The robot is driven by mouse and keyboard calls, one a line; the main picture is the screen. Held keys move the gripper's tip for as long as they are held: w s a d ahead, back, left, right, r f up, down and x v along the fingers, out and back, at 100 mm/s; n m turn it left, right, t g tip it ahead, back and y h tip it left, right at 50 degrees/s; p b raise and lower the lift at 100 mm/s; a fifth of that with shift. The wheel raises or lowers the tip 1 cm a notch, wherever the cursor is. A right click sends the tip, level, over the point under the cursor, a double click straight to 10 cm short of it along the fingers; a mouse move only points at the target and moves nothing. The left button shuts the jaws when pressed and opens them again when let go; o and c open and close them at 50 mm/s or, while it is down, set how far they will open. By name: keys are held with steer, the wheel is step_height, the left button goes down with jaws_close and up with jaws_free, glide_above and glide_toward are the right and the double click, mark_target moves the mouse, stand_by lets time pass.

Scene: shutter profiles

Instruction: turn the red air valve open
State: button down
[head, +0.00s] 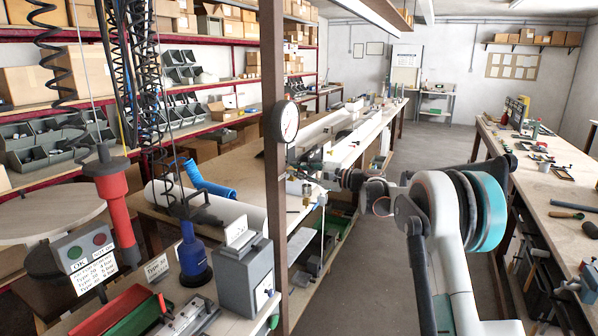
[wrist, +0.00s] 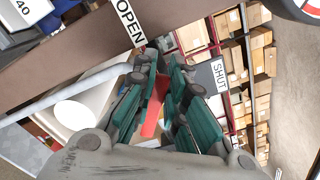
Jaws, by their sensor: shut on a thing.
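The red air valve's handle (wrist: 153,108) shows in the wrist view as a red strip between the two green-padded fingers of my gripper (wrist: 163,62). The fingers are closed on it, and they hide part of it. An OPEN label (wrist: 130,22) lies above the fingertips, and a SHUT label (wrist: 219,76) lies to their right. In the head view my gripper (head: 306,168) is beside the brown post, below the round gauge. I cannot make out the red handle there.
The brown post (head: 275,230) carries a white round gauge (head: 285,121), close above my gripper. A workbench (head: 370,130) runs behind my gripper. A grey box (head: 245,275) and a blue bottle-shaped tool (head: 193,255) stand left of the post. The aisle floor (head: 435,155) is clear.

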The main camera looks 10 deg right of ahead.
steer(key=c, duration=1.6)
jaws_free()
steer(key=v, duration=1.2)
steer(key=shift+c, duration=0.3)
